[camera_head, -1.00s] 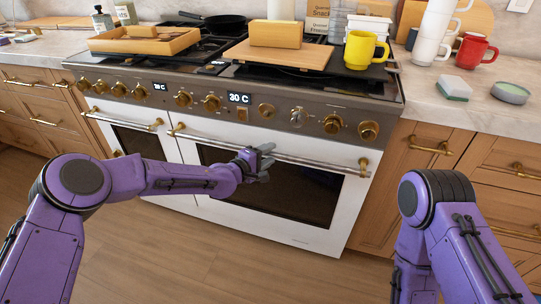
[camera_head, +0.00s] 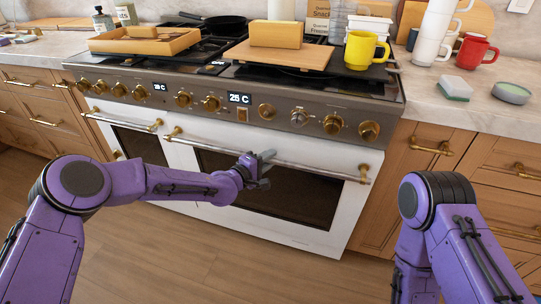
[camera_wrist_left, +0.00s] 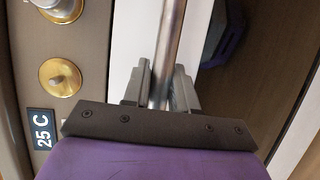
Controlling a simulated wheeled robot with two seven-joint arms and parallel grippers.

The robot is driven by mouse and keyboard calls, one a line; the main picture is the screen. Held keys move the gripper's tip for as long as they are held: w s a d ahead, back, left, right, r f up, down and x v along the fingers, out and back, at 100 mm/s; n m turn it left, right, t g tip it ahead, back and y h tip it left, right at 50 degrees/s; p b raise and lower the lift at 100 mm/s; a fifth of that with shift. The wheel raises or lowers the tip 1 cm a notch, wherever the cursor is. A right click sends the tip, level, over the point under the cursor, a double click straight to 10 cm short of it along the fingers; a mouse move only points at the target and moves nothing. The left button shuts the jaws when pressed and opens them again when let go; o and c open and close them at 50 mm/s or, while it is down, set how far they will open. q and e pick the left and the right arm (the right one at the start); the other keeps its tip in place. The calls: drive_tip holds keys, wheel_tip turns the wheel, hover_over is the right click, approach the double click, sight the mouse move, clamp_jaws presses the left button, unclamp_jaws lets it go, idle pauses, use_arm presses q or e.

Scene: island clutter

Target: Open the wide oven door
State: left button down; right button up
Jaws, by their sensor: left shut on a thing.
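The wide oven door (camera_head: 347,210) is white with a dark window, on the right part of the range. Its long metal bar handle (camera_head: 320,169) has brass end mounts and runs across the top of the door. My left gripper (camera_head: 263,168) is shut on this handle near its middle. In the left wrist view, the handle (camera_wrist_left: 170,45) runs between the two grey fingers (camera_wrist_left: 162,88). The door looks tilted slightly outward at the top. My right arm shows at the right of the head view, but its gripper is out of view.
A narrower oven door (camera_head: 140,143) with its own handle is on the left. Brass knobs and a display reading 25 C (camera_head: 239,98) line the panel above. Wooden cabinets (camera_head: 425,165) flank the range. The wooden floor in front (camera_head: 180,260) is clear.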

use_arm(q)
drive_tip(key=s+a+f+t+h+b, duration=0.1)
drive_tip(key=s+f+b, duration=0.3)
drive_tip(key=s, duration=0.4)
drive_tip(key=s+a+f+m+t+h+b, duration=0.1)
drive_tip(key=s+a+f+b, duration=0.3)
drive_tip(key=s, duration=0.4)
drive_tip(key=s+a+f+m+t+h+b, duration=0.1)
drive_tip(key=s+a+f+b, duration=0.2)
drive_tip(key=s+f+b, duration=0.2)
drive_tip(key=s+b, duration=0.2)
drive_tip(key=s, duration=0.1)
drive_tip(key=shift+s+f+t, duration=0.25)
drive_tip(key=shift+s+t, duration=0.05)
drive_tip(key=shift+s, duration=0.1)
drive_tip(key=c, duration=1)
unclamp_jaws()
drive_tip(key=shift+a, duration=0.1)
drive_tip(key=v, duration=1)
drive_tip(key=shift+s+a+p, duration=0.15)
drive_tip(key=shift+p, duration=0.15)
drive_tip(key=shift+c, duration=0.3)
